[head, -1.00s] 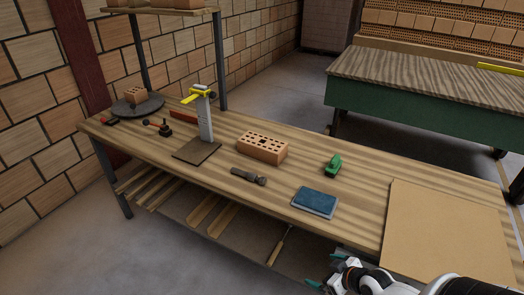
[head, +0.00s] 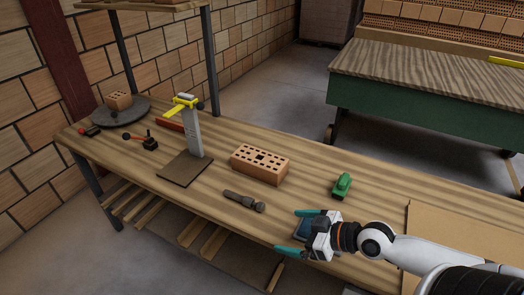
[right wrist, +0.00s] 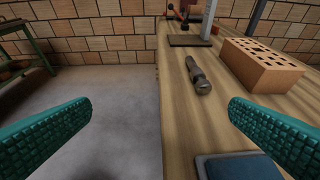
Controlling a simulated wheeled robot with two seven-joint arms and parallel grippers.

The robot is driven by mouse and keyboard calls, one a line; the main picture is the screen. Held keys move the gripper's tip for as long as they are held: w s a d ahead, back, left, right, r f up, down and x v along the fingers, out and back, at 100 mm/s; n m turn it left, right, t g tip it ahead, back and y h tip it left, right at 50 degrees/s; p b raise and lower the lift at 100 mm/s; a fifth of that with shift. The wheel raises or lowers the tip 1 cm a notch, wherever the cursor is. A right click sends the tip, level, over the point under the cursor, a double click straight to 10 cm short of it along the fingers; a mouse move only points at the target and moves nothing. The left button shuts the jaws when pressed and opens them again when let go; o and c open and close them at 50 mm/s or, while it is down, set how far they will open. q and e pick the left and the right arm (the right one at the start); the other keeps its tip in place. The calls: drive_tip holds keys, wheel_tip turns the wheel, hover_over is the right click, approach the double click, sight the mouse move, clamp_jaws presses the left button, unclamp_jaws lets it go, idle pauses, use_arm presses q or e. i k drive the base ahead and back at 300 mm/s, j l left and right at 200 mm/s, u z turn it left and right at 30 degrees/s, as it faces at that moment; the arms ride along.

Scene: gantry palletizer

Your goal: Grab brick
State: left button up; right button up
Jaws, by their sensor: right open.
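A perforated orange brick (head: 260,163) lies on the wooden workbench (head: 225,180), near the middle. It also shows in the right wrist view (right wrist: 258,68) at the upper right. A smaller brick (head: 118,101) sits on a round dark turntable (head: 122,113) at the far left end. My right gripper (head: 298,231) is open and empty, with teal fingers, above the bench's front edge. It is to the right of and nearer than the orange brick, apart from it. In the right wrist view, both fingers (right wrist: 160,135) are spread wide. My left gripper is not in view.
A dark hammer-like tool (head: 244,201) lies in front of the brick. A blue pad (right wrist: 238,166) is partly hidden under my right gripper in the head view. A green tool (head: 342,186) lies right of the brick. A post stand (head: 193,138) rises left of it.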

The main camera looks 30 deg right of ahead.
sight(267, 167)
drive_tip(key=i+l, duration=0.75)
drive_tip(key=l, duration=0.1)
